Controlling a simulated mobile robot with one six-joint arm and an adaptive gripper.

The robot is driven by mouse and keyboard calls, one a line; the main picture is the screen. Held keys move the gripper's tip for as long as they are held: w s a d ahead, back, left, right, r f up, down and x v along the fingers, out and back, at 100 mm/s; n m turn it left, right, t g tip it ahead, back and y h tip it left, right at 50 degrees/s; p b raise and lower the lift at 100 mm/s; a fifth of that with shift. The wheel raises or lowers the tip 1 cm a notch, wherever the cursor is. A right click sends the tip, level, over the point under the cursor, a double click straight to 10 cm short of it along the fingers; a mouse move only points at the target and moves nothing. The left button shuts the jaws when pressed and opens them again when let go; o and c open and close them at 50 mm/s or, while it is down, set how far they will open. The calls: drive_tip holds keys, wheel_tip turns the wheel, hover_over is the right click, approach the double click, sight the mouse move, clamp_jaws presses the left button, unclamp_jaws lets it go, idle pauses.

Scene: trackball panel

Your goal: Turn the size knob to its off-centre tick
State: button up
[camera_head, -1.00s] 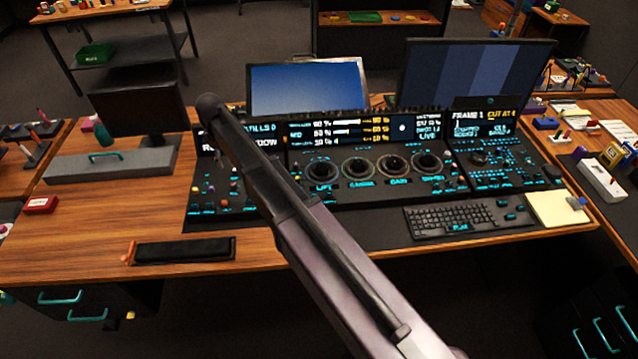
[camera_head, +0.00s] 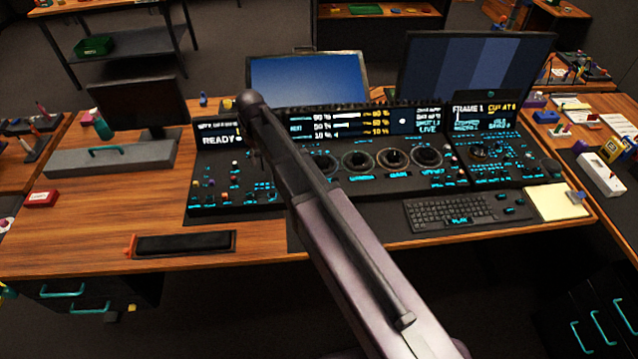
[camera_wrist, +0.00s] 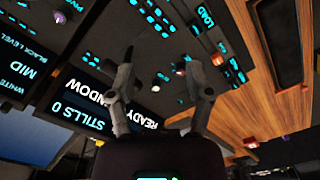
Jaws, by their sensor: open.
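The dark control panel (camera_head: 215,205) stands on the wooden desk, with small knobs and buttons on its left section and a row of large ringed trackballs (camera_head: 398,161) in the middle. No label reading "size" is legible, so I cannot tell which control is the size knob. My gripper (camera_wrist: 160,62) shows in the wrist view with two fingers apart and nothing between them, over the left section. In the head view my arm hides the gripper and part of the panel.
The panel's left screen (camera_head: 215,140) reads "READY". A keyboard (camera_head: 460,212) and a yellow pad (camera_head: 558,202) lie at right. Monitors (camera_head: 305,80) stand behind. A black tray (camera_head: 185,244) lies at the front left; bare desk surrounds it.

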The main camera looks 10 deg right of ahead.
drive_tip(key=s+d+f+m+b, duration=0.1)
drive_tip(key=s+d+m, duration=0.5)
drive_tip(key=s+d, duration=0.6)
drive_tip(key=shift+s+d+f+m+b, duration=0.25)
drive_tip(key=shift+d+f+b, duration=0.2)
drive_tip(key=shift+d, duration=1.45)
drive_tip(key=shift+w, duration=0.1)
drive_tip(key=s+d+m, duration=0.2)
drive_tip(key=s+d, duration=0.2)
drive_tip(key=s, duration=0.2)
drive_tip(key=shift+d+m, duration=0.35)
idle(0.3)
drive_tip(key=shift+c, duration=0.6)
